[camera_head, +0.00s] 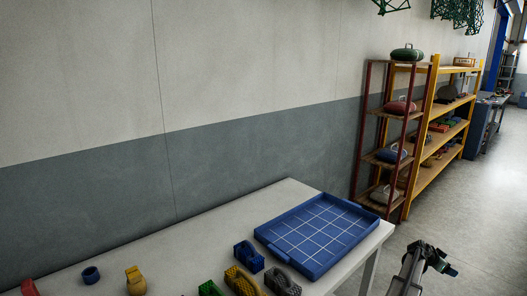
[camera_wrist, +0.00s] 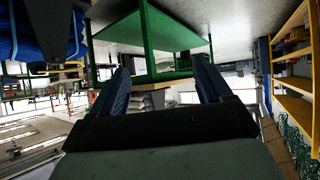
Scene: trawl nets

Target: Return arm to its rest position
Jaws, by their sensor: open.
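My arm (camera_head: 408,276) shows at the lower right in the head view, beyond the table's right edge and over the floor. Its dark end is small there, and its fingers cannot be made out. In the wrist view my gripper (camera_wrist: 163,78) has its two blue fingers spread apart with nothing between them. A green-framed table or stand (camera_wrist: 165,32) lies beyond the fingertips, apart from them. The wrist picture looks upside down, with the floor at the top.
A white table (camera_head: 205,237) holds a blue gridded tray (camera_head: 315,232) at its right end. Blue (camera_head: 248,256), yellow (camera_head: 242,281) and grey (camera_head: 282,281) pieces sit in front of it. Shelves (camera_head: 440,130) stand at the right by the wall. Open floor (camera_head: 470,215) lies beside the table.

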